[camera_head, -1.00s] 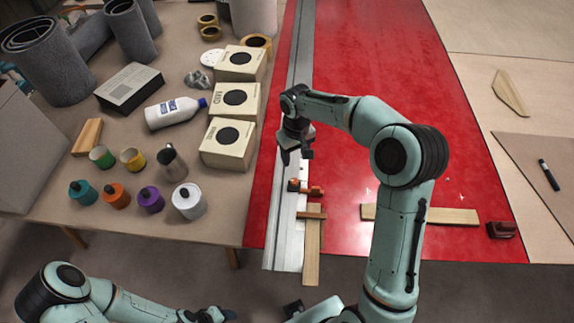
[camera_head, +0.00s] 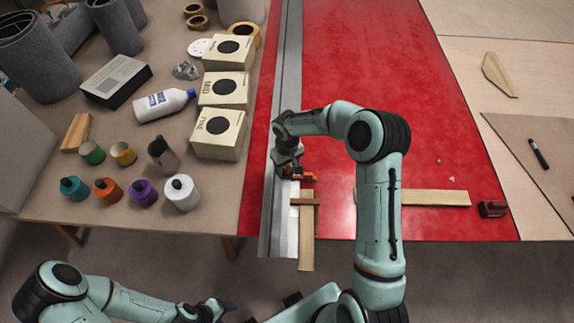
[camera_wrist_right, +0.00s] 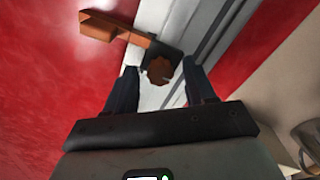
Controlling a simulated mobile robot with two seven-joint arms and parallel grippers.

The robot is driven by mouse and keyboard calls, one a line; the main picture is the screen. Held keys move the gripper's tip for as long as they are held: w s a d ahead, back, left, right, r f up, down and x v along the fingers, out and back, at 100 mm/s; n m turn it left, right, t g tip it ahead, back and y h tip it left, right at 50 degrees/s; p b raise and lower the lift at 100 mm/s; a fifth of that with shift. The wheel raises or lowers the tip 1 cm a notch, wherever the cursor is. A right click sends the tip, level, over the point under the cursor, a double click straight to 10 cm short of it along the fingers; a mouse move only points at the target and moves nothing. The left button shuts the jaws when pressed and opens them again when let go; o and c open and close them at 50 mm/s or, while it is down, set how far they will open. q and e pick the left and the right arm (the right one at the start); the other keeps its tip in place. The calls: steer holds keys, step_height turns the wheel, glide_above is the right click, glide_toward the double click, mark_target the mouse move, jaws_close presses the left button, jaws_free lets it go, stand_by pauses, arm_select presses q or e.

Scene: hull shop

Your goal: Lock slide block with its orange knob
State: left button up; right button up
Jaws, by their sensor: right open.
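The slide block (camera_wrist_right: 168,52) is a small dark block on the silver rail (camera_head: 283,225), with an orange stop arm (camera_wrist_right: 112,28) reaching over the red surface. Its lobed orange knob (camera_wrist_right: 160,70) faces my right gripper in the wrist view. My right gripper (camera_wrist_right: 159,76) is open, with one dark finger on each side of the knob; I cannot tell whether they touch it. In the head view my right gripper (camera_head: 287,172) is low over the rail and hides most of the block and knob. My left gripper (camera_head: 219,308) is at the bottom, away from the block.
A wooden strip (camera_head: 306,245) lies beside the rail's near end, with a brown crosspiece (camera_head: 304,201) on it. Another strip (camera_head: 430,197) and a dark red block (camera_head: 492,208) lie to the right. Boxes (camera_head: 218,134) and paint jars (camera_head: 182,192) stand left.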

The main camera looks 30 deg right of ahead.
jaws_close()
